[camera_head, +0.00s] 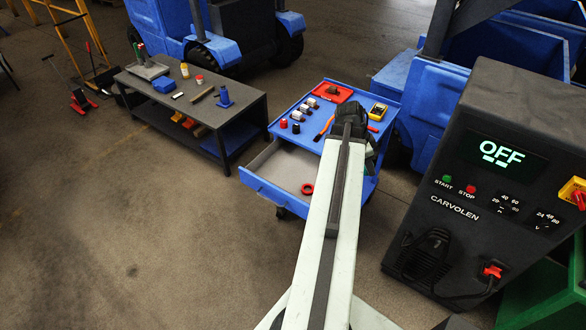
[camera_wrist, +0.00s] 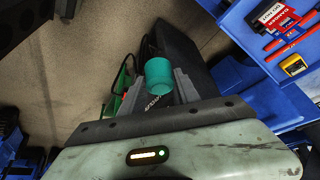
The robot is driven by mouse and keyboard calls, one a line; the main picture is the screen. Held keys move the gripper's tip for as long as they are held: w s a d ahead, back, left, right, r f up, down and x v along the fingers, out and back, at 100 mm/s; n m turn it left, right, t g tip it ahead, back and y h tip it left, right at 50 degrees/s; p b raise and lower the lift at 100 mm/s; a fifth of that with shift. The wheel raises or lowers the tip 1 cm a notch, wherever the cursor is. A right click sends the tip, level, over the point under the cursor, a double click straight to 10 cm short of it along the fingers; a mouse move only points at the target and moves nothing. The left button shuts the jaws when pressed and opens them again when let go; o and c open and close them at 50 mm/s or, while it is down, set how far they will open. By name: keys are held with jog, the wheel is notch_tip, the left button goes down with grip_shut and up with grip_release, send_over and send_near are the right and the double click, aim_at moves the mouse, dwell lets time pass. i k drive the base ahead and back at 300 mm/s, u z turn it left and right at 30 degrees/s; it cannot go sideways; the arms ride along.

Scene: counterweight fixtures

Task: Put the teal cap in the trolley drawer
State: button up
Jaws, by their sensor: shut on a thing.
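The teal cap (camera_wrist: 159,73) is held between the fingers of my gripper (camera_wrist: 160,86) in the wrist view, with its rounded side showing. The blue trolley (camera_head: 313,94) stands ahead, partly behind my arm. Its drawer (camera_head: 266,190) is pulled open toward the lower left, and a red ring (camera_head: 307,188) lies on its pale floor. My wrist is over the right part of the trolley in the head view, apart from the visible drawer floor.
A dark machine (camera_head: 480,190) reading OFF stands close at right. A workbench (camera_head: 138,88) stands at left. Floor in front of the drawer is clear.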

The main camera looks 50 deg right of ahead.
aim_at(299, 173)
jog(key=i, duration=1)
